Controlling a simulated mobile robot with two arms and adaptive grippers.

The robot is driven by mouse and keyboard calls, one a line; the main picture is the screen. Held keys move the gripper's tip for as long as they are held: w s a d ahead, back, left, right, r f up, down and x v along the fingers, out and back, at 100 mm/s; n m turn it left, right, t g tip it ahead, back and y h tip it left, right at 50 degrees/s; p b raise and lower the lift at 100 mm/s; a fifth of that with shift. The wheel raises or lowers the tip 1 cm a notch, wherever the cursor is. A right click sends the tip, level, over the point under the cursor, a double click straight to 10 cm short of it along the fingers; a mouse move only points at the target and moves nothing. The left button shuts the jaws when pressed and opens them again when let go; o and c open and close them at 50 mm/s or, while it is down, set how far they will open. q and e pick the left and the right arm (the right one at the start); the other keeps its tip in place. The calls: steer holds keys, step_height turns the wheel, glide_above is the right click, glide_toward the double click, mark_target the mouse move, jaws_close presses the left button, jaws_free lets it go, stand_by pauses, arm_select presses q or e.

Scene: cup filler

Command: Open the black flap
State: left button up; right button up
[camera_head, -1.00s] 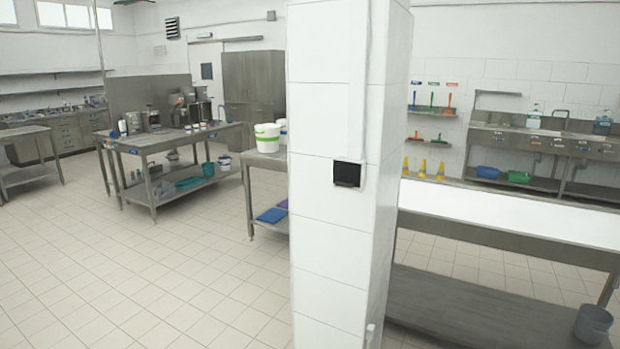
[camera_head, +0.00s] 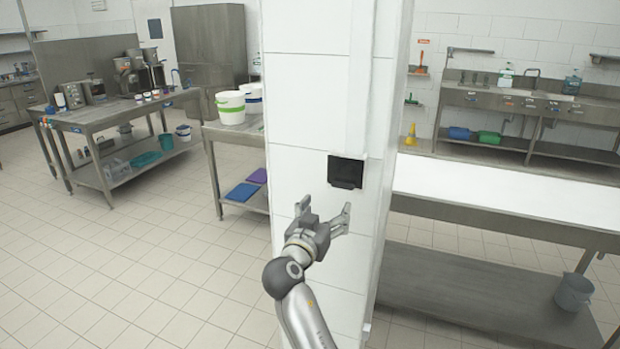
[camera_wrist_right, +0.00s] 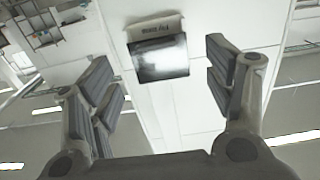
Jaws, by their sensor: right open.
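The black flap (camera_head: 345,171) is a small dark square panel on the white tiled pillar (camera_head: 310,130). It appears closed, lying against the pillar face. In the right wrist view the flap (camera_wrist_right: 160,58) shows as a dark glossy rectangle beyond the fingers, with a light strip bearing unreadable text along one edge. My right gripper (camera_head: 325,212) is open and empty, in front of the pillar and below the flap in the head view. In the wrist view the right gripper's fingers (camera_wrist_right: 168,88) are spread wide and apart from the flap. My left gripper is not in view.
A steel table (camera_head: 500,225) with a white top stands right of the pillar, with a grey bucket (camera_head: 574,292) at its lower right. Steel tables with white tubs (camera_head: 231,108) stand to the left. The tiled floor (camera_head: 100,270) at front left is clear.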

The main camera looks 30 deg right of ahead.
mark_target(342, 188)
steer(key=p+x, duration=0.1)
steer(key=x, duration=0.2)
steer(key=p+x, duration=0.1)
steer(key=x, duration=0.2)
steer(key=r+p+x, duration=0.1)
steer(key=x, duration=0.2)
steer(key=shift+s+d+p, duration=0.25)
steer(key=shift+s+p, duration=0.05)
steer(key=shift+p, duration=0.1)
steer(key=shift+w+d, duration=0.3)
steer(key=shift+d, duration=0.1)
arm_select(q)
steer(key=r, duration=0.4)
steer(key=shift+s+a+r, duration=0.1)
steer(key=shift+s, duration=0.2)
arm_select(e)
steer(key=shift+w+d, duration=0.1)
steer(key=c, duration=0.7)
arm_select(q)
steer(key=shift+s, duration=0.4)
arm_select(e)
jaws_close()
